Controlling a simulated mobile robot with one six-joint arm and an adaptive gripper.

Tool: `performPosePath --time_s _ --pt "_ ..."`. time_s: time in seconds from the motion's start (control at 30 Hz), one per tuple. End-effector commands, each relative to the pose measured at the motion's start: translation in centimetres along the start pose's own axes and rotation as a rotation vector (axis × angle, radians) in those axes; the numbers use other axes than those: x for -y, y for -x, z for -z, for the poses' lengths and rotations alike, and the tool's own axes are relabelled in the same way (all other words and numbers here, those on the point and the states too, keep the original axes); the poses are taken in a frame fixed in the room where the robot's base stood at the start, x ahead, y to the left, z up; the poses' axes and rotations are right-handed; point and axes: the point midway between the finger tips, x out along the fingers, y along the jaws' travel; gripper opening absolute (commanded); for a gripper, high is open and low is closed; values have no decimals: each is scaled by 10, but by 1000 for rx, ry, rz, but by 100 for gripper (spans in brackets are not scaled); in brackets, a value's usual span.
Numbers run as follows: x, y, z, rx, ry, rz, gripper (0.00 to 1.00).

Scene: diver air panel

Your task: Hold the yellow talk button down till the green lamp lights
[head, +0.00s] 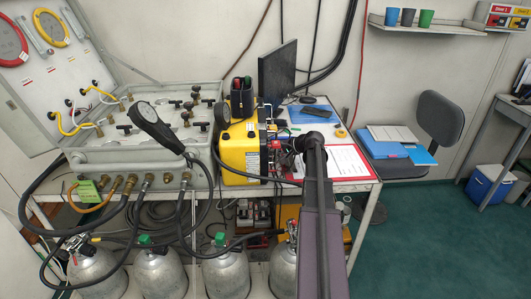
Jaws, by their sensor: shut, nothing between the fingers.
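The yellow box unit (240,150) stands on the bench beside the air panel, with its right-hand face turned toward my arm. My gripper (277,148) is at that face, small and dark among dark fittings and cables; it is shut and empty. I cannot tell whether its fingertips touch the face. The yellow talk button and the green lamp cannot be made out; my gripper and wrist cover part of that face.
A dark monitor (277,72) stands behind the yellow box. A red clipboard (345,161) lies to the right. Gas cylinders (160,274) stand below.

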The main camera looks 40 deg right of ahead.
Motion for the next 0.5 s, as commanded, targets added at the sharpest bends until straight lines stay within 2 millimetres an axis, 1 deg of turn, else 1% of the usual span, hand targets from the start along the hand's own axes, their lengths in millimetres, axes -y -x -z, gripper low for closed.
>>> performPosePath --time_s 0.33,0.5 --pt "0 0 0 0 0 0 0" --pt "-4 5 4 -1 -1 0 0"
